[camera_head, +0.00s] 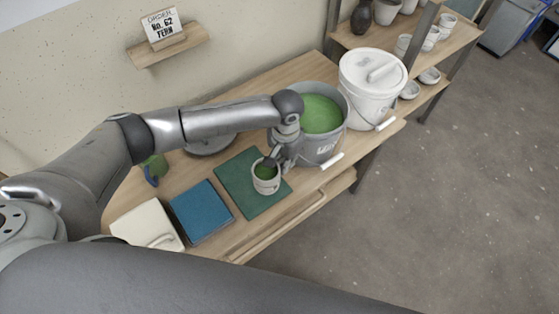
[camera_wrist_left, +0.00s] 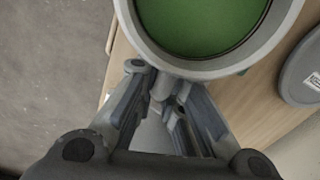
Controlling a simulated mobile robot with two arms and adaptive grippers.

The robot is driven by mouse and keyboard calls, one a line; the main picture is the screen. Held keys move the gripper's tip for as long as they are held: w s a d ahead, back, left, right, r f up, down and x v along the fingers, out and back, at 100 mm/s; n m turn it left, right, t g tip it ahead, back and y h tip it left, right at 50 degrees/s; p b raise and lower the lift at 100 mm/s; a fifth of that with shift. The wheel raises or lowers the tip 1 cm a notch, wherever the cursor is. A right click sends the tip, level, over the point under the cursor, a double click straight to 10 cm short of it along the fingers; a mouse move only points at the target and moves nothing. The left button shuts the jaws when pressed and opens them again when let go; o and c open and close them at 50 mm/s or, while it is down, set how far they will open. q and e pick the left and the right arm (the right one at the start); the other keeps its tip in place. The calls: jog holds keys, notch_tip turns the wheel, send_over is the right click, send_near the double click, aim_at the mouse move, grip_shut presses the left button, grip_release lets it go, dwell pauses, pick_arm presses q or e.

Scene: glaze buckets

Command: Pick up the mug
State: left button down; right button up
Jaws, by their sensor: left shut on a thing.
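The mug (camera_head: 266,186) is small and whitish with a dark inside. It appears upright at the front of the dark green mat (camera_head: 238,196) in the head view; I cannot tell whether it touches the mat. My right gripper is not in view.
A lidded white bucket (camera_head: 365,106), a blue book-like block (camera_head: 201,211), a cream box (camera_head: 145,226) and a grey lid (camera_head: 208,146) share the table.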

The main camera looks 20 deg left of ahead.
pick_arm(q)
jog(key=s+d+r+b, duration=0.1)
jog(key=s+d+r, duration=0.3)
jog(key=d, duration=0.3)
jog(key=shift+s+d, duration=0.3)
jog(key=shift+d, duration=0.05)
jog(key=shift+r, duration=0.15)
dwell(0.6)
dwell(1.0)
